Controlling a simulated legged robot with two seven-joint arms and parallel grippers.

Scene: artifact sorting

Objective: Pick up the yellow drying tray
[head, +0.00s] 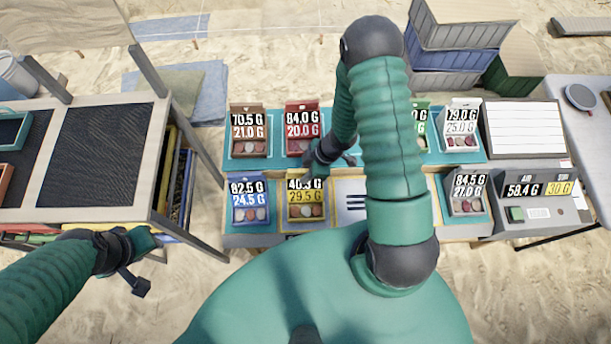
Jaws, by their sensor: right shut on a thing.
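A yellow tray edge (92,226) shows low at the front of the rack on the left, partly hidden by my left arm. Another yellow edge (166,170) shows on the rack's right side. My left gripper (143,268) is in front of the rack's near right corner; its finger gap is not clear. My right gripper (325,163) is shut at the top of the yellow box (306,211) in the middle of the table, covering part of its label. The exact contact is hidden.
The rack's dark mesh top (95,155) carries small trays at left. Labelled boxes, including a red one (301,146) and a blue one (249,214), stand on teal mats. A scale (540,205) is at right. Stacked crates (455,55) stand behind. Sand lies between rack and table.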

